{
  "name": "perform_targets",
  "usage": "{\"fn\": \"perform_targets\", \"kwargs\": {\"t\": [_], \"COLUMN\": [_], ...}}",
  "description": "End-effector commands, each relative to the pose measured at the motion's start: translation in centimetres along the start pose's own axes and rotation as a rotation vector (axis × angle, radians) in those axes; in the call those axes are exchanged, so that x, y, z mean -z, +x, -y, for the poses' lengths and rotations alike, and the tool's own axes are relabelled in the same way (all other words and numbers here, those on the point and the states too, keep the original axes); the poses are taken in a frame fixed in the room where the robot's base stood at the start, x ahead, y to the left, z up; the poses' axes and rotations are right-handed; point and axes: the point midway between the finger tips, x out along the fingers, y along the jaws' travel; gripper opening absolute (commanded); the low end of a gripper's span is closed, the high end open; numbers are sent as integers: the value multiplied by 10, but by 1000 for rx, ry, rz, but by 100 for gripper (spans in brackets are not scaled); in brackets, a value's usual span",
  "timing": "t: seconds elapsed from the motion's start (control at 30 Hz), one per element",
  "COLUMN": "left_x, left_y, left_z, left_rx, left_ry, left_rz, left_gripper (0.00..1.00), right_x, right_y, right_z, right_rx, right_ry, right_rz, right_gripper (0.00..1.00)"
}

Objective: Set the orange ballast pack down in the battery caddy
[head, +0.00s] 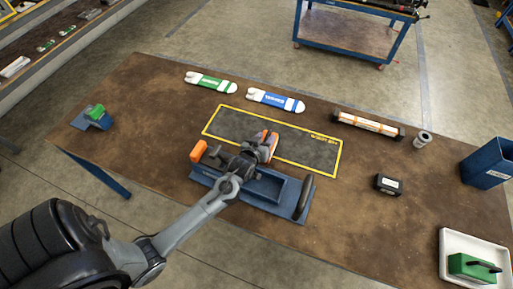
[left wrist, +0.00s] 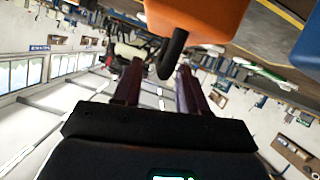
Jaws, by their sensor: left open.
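The blue battery caddy (head: 295,213) lies near the table's front edge, an open recess showing at its right. An orange block (head: 198,151), which looks like the ballast pack, shows at the caddy's left end. My left gripper (head: 254,156) is over the caddy, its fingers apart, and hides part of it. In the left wrist view an orange body (left wrist: 198,18) with a black curved handle (left wrist: 172,55) shows close up, with the handle between my open fingers (left wrist: 158,88). Whether the pack is fully seated cannot be told. My right gripper is not in view.
A yellow-edged mat (head: 320,150) lies behind the caddy. A black box (head: 388,185) and a dark blue bin (head: 487,163) stand to the right. A white tray (head: 450,242) holds a green pack (head: 470,267). The table's left part is mostly clear.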

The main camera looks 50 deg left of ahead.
Motion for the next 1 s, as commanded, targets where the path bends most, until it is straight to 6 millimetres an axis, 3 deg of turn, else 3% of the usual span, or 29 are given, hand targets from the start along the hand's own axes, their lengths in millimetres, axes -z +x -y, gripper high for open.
{"fn": "perform_targets", "kwargs": {"t": [0.3,0.63,0.77,0.87,1.0], "left_x": [0,-4,-21,-42,-69], "left_y": [-60,-97,-119,-147,-200], "left_z": [0,-4,-17,-30,-42], "left_rx": [-1,-12,-54,-104,-174], "left_ry": [-1,14,76,164,324], "left_rz": [3,35,164,321,551], "left_gripper": [42,42,42,42,42], "right_x": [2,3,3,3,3], "right_y": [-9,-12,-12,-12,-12], "right_z": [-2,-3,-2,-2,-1], "right_rx": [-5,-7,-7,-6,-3], "right_ry": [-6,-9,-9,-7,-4], "right_rz": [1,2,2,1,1], "right_gripper": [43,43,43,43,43]}}
